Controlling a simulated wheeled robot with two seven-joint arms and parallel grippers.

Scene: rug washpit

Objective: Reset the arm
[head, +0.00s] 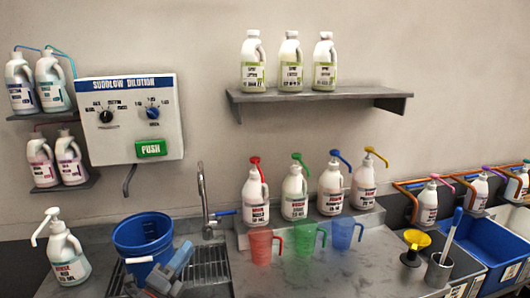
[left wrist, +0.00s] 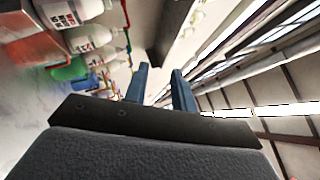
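My left gripper (head: 168,272) is at the bottom left of the head view, in front of the blue bucket and over the ribbed drain area of the sink. It also shows in the left wrist view (left wrist: 160,78), where its two blue-grey fingers stand apart with nothing between them. The gripper is open and empty. My right gripper and right arm are not in view.
The blue bucket (head: 142,238) stands beside the tap (head: 204,200). A white pump bottle (head: 66,256) is at the left. Red (head: 261,246), green (head: 304,240) and blue (head: 345,234) jugs stand before several pump bottles. Blue bins (head: 487,245) are at the right.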

